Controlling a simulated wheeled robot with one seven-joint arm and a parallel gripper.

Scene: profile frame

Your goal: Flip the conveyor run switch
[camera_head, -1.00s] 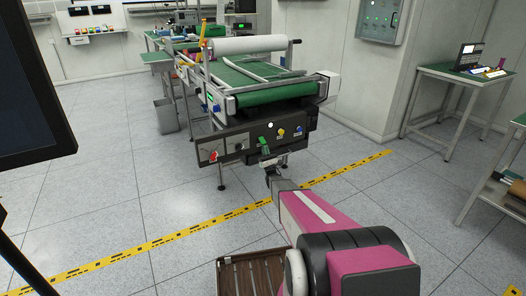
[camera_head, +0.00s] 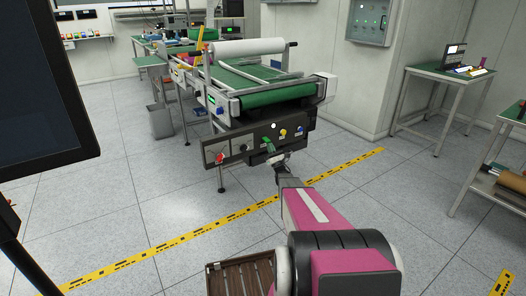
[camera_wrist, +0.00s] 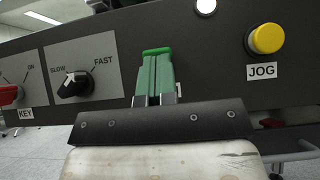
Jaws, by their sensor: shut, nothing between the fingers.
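The conveyor's dark control panel (camera_head: 240,146) faces me on the front of the machine. In the wrist view the panel (camera_wrist: 210,60) fills most of the picture. My gripper (camera_wrist: 157,60) is shut and empty, its two teal fingers side by side and pointing at the panel. A bright green piece, seemingly the run switch (camera_wrist: 158,51), shows just above the fingertips. The fingers hide the rest of it and most of its label. I cannot tell whether they touch it. In the head view my gripper (camera_head: 270,150) is at the panel's lower middle.
Left of the fingers are the SLOW/FAST knob (camera_wrist: 74,84) and a red key switch (camera_wrist: 10,95). A yellow JOG button (camera_wrist: 267,38) is at right, and a white lamp (camera_wrist: 205,6) above. The green conveyor belt (camera_head: 275,98) lies above the panel. Open floor surrounds my arm.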

